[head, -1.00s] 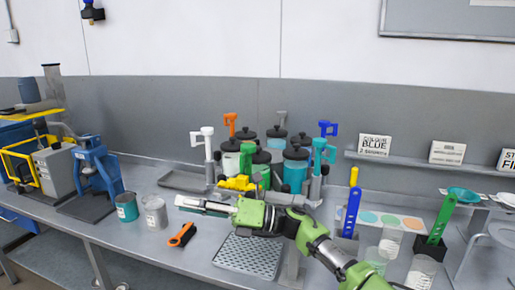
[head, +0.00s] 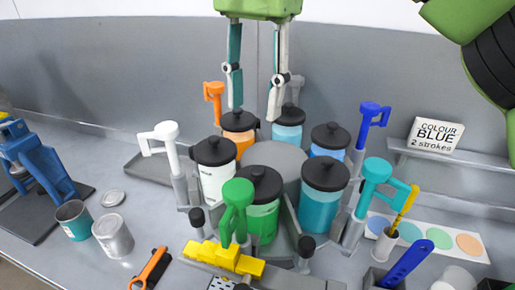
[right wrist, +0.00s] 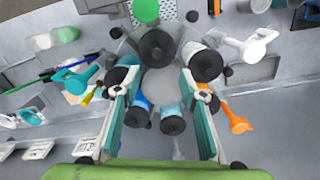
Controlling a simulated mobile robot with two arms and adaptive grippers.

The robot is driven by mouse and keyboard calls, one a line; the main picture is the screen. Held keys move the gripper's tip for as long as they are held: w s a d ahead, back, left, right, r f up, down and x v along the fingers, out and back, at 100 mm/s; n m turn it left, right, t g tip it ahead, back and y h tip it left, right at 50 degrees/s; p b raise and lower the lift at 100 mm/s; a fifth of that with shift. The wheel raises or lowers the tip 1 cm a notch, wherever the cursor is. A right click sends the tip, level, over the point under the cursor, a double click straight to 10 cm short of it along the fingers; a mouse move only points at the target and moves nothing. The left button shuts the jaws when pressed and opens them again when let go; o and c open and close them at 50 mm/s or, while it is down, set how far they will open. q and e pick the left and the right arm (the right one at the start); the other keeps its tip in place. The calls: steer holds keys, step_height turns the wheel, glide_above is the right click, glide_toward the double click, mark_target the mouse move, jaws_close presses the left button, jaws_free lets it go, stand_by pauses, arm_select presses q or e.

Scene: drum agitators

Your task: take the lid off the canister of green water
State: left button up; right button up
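The canister of green water (head: 263,222) stands at the front of a ring of canisters, its black lid (head: 259,183) on. A green pump handle (head: 237,205) stands in front and partly hides it. In the right wrist view this lid (right wrist: 157,47) shows at top centre. My right gripper (head: 255,110) points down above the back of the ring, open and empty, fingers well apart. In the wrist view its fingers (right wrist: 158,150) reach either side of the ring's centre, apart from the green canister's lid. My left gripper is not in view.
Lidded canisters with white (head: 215,183), orange (head: 243,143), light blue (head: 288,133) and teal water (head: 319,210) crowd around. White (head: 165,135), orange (head: 214,98), blue (head: 372,118) and teal handles (head: 378,175) stick up outside. A yellow part (head: 225,257) lies in front.

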steer(key=b, duration=0.1)
glide_above(258, 168)
steer(key=f, duration=0.7)
steer(key=shift+s+d, duration=0.2)
steer(key=shift+w+f, duration=0.1)
steer(key=shift+f, duration=0.4)
step_height(258, 168, down, 5)
steer(key=shift+w+a+r+p, duration=0.1)
steer(key=shift+a+r+p, duration=0.05)
steer(key=shift+p, duration=0.8)
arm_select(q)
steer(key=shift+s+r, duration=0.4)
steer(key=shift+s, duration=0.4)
arm_select(e)
steer(key=c, duration=1)
